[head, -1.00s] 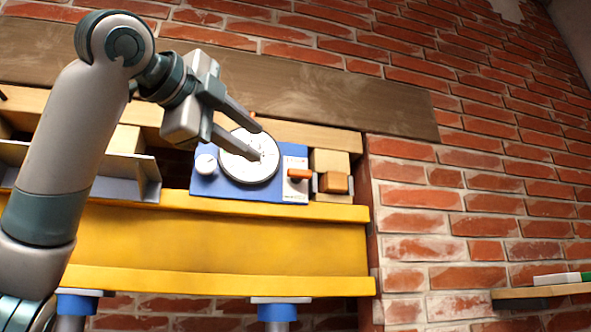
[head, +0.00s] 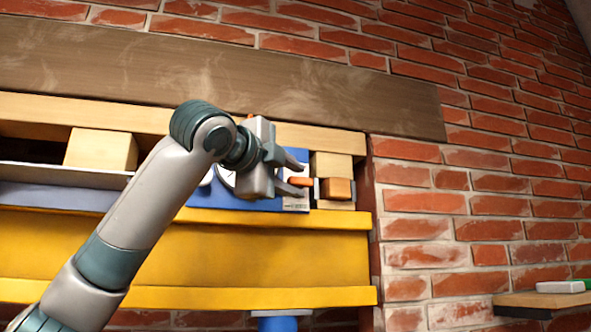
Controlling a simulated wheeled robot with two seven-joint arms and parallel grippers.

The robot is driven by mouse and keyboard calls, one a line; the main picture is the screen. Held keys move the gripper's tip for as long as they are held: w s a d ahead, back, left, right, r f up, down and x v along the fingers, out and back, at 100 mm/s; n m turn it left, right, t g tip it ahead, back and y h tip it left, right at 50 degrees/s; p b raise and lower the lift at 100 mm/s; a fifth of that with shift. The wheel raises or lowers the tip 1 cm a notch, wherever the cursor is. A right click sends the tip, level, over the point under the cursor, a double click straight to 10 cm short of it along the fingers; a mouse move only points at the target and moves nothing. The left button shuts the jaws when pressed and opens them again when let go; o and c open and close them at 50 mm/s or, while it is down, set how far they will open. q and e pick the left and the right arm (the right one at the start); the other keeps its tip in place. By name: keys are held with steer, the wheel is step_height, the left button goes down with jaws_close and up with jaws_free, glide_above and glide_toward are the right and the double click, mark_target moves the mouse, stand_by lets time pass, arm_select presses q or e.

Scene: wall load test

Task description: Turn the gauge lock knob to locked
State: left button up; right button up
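A blue gauge box (head: 235,202) sits on the yellow beam, with a white dial (head: 224,177) mostly hidden behind my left gripper. An orange knob (head: 301,181) shows on the white strip at the box's right end; I take it for the lock knob. The labels are too small to read. My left gripper (head: 303,177) is open, its two fingers pointing right. In the picture one finger is above the knob and one below it, with gaps; I cannot tell the depth between them. My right gripper is not in view.
Wooden blocks (head: 336,189) stand just right of the box. A grey metal channel (head: 60,185) lies to the left. A small shelf (head: 545,300) is at the lower right.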

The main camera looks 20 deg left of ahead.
arm_select(q)
steer(key=shift+w+d, duration=0.1)
steer(key=shift+w, duration=0.35)
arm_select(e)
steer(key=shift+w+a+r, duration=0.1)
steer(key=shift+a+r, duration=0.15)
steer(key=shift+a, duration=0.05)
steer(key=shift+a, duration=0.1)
arm_select(q)
jaws_close()
